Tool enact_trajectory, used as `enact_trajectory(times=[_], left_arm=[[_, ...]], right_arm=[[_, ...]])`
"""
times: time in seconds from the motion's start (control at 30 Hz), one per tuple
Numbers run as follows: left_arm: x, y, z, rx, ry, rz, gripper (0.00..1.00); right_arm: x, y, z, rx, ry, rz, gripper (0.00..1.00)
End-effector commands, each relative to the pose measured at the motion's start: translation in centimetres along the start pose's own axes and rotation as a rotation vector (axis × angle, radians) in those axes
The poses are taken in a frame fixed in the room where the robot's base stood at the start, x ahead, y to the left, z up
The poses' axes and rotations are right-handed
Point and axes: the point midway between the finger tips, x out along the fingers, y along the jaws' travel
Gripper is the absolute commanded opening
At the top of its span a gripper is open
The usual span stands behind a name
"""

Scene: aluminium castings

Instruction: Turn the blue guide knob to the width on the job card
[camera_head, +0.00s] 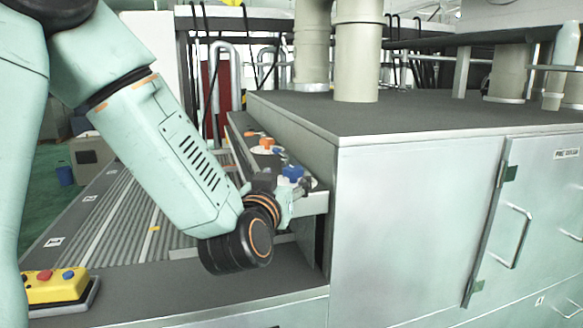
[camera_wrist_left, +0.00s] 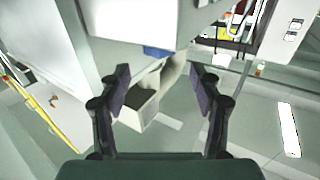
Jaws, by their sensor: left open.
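The blue guide knob (camera_head: 292,171) sits on the grey rail at the side of the conveyor, just left of the big metal cabinet. My left arm reaches across to it, and my left gripper (camera_head: 284,184) is right beside it, partly hidden by my wrist. In the left wrist view the gripper (camera_wrist_left: 163,82) is open with nothing between its pads. A small blue patch (camera_wrist_left: 157,51), probably the knob, shows beyond the pads, partly covered by a pale block. I cannot make out a width reading or a job card. My right gripper is out of view.
Orange knobs (camera_head: 266,143) stand farther along the rail. The metal cabinet (camera_head: 415,200) closes off the right side. The roller conveyor (camera_head: 120,225) lies on the left. A yellow button box (camera_head: 55,287) sits at the front left.

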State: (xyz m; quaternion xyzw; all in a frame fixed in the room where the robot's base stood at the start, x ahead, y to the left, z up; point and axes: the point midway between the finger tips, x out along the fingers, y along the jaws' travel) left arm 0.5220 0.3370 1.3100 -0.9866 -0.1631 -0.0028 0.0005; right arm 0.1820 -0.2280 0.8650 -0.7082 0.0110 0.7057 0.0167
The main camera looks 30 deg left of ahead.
Motion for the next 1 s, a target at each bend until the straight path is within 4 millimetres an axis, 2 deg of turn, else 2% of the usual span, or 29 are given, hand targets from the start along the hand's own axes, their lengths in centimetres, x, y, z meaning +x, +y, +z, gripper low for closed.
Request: enact_trajectory(times=[0.1,0.3,0.7,1.0], left_arm=[[1.9,0.0,-0.1,0.001,-0.001,-0.002,0.64],[4.3,0.0,0.0,0.000,-0.002,0.001,0.64],[5.4,0.0,0.1,0.000,-0.002,0.001,0.64],[5.4,0.0,0.1,0.000,-0.002,0.001,0.40]], right_arm=[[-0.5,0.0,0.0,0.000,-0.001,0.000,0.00],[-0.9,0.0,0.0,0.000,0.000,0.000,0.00],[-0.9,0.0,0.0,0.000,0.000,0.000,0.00],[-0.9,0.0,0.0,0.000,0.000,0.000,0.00]])
